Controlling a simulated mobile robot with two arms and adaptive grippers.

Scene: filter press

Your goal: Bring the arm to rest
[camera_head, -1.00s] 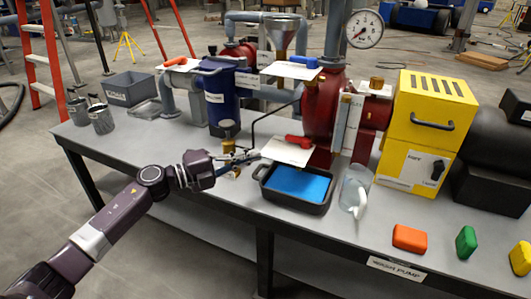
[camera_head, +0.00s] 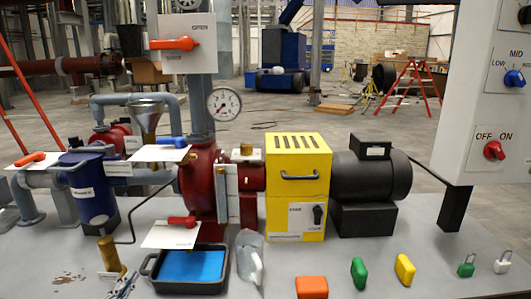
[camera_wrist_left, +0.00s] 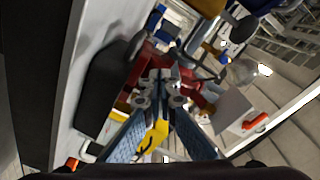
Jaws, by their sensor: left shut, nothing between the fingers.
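My left gripper (camera_head: 123,286) shows only in part at the bottom left of the head view, low beside a brass post (camera_head: 110,255). The rest of that arm is mostly out of the picture. In the left wrist view, my left gripper's two fingers (camera_wrist_left: 160,82) come together at the tips with nothing between them. Behind them are blurred red, yellow and black equipment. I cannot tell from the head view whether the gripper touches the post or the table. My right gripper is not in view.
The grey bench (camera_head: 335,272) carries a black tray with a blue pad (camera_head: 192,267), a clear jug (camera_head: 250,255), a red pump (camera_head: 201,185), a yellow box (camera_head: 297,185) and a black motor (camera_head: 372,172). Several coloured blocks and padlocks line the front. A control panel (camera_head: 490,90) stands at right.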

